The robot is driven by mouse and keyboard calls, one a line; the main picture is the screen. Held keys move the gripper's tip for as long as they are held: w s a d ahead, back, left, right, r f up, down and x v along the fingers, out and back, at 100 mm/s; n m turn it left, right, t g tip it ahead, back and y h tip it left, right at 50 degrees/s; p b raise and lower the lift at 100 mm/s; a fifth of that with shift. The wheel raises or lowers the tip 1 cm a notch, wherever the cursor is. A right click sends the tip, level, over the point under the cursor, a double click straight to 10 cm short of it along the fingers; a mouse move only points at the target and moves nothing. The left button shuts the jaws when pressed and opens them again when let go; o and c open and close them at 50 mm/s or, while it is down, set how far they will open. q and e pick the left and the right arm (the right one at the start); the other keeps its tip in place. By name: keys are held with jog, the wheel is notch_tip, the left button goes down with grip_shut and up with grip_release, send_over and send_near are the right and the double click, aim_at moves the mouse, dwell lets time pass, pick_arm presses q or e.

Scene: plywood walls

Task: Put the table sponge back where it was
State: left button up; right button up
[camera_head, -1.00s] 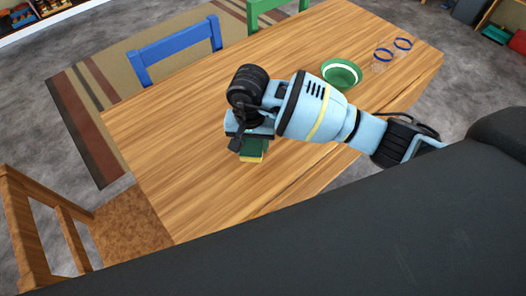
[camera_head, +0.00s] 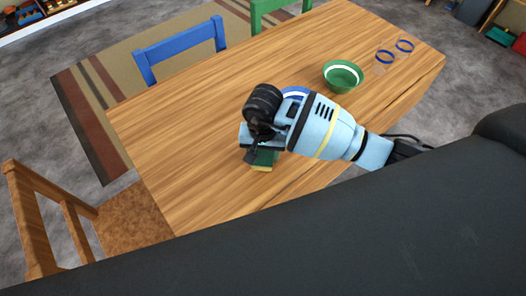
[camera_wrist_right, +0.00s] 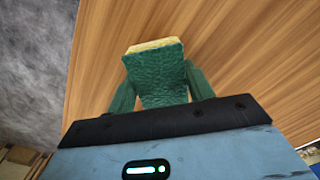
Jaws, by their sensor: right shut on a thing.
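The sponge is green with a yellow layer. In the head view the sponge (camera_head: 263,166) shows just below my right gripper (camera_head: 258,152), over the wooden table (camera_head: 190,140). In the right wrist view the sponge (camera_wrist_right: 155,75) sits between the two green-looking fingers of my right gripper (camera_wrist_right: 158,85), which is shut on it. I cannot tell whether the sponge touches the table top. My left gripper is not in view.
A green bowl with a white band (camera_head: 342,76) stands on the table to the right. Two blue-rimmed clear glasses (camera_head: 385,58) stand farther right. A blue chair (camera_head: 182,50), a green chair (camera_head: 272,8) and a wooden chair (camera_head: 40,225) surround the table. The table's left part is clear.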

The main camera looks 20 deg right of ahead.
aim_at(263, 153)
jog(key=shift+f, duration=0.1)
jog(key=o, duration=0.9)
jog(key=shift+o, duration=0.2)
notch_tip(263, 153, up, 12)
